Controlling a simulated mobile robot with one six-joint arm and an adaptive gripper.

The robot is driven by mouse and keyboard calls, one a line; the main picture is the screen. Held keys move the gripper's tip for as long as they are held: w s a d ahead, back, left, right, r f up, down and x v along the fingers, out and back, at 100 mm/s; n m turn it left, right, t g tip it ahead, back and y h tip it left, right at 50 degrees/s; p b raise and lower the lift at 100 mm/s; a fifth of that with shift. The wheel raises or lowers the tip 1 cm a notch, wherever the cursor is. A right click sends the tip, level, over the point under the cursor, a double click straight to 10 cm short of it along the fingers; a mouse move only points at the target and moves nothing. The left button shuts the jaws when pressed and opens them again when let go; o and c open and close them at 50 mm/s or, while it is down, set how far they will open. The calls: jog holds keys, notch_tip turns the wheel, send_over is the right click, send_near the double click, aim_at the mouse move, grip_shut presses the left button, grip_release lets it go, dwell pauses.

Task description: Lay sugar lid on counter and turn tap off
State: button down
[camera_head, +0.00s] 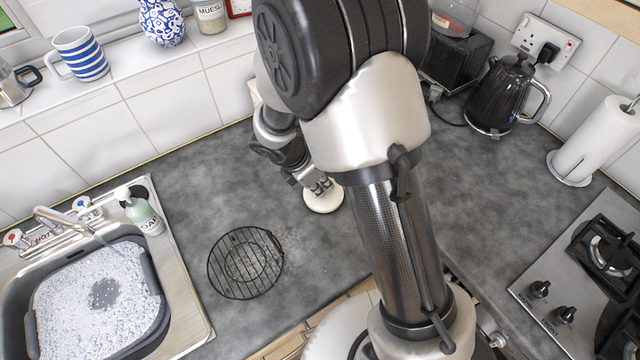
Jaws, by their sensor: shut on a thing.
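My gripper (317,185) is shut on a round cream lid (323,201), which it holds flat, low over the counter right of the wire rack. I cannot tell whether the lid touches the counter. A cream object (253,88) at the back wall is mostly hidden behind my arm; I cannot tell if it is the sugar jar. The chrome tap (65,221) stands at the back of the sink at left, with red (14,238) and blue (82,203) handle caps. Its spout points over the grey basin (152,270); a faint stream seems to fall from it.
Suds fill the basin. A soap bottle (142,212) stands at the sink's right edge. A round wire rack (245,264) lies on the grey counter (195,195). A kettle (500,97), paper roll (595,140) and hob (575,285) are at right. Bare counter surrounds the lid.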

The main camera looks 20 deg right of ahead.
jog(key=shift+f, duration=0.1)
jog(key=c, duration=1.7)
grip_release()
jog(key=p+v, duration=0.4)
jog(key=v, duration=0.8)
jog(key=s+d+r+m+t+y, duration=0.1)
jog(key=s+d+r+m, duration=0.25)
jog(key=r+m, duration=0.2)
jog(key=s+d+r+m+y, duration=0.1)
jog(key=s+d+r+m, duration=0.1)
jog(key=s+r+m, duration=0.4)
jog(key=s+r+m+t+y, duration=0.2)
jog(key=s+r+m, duration=0.3)
jog(key=s+m, duration=0.5)
jog(key=shift+s+r, duration=0.35)
jog(key=shift+r, duration=0.05)
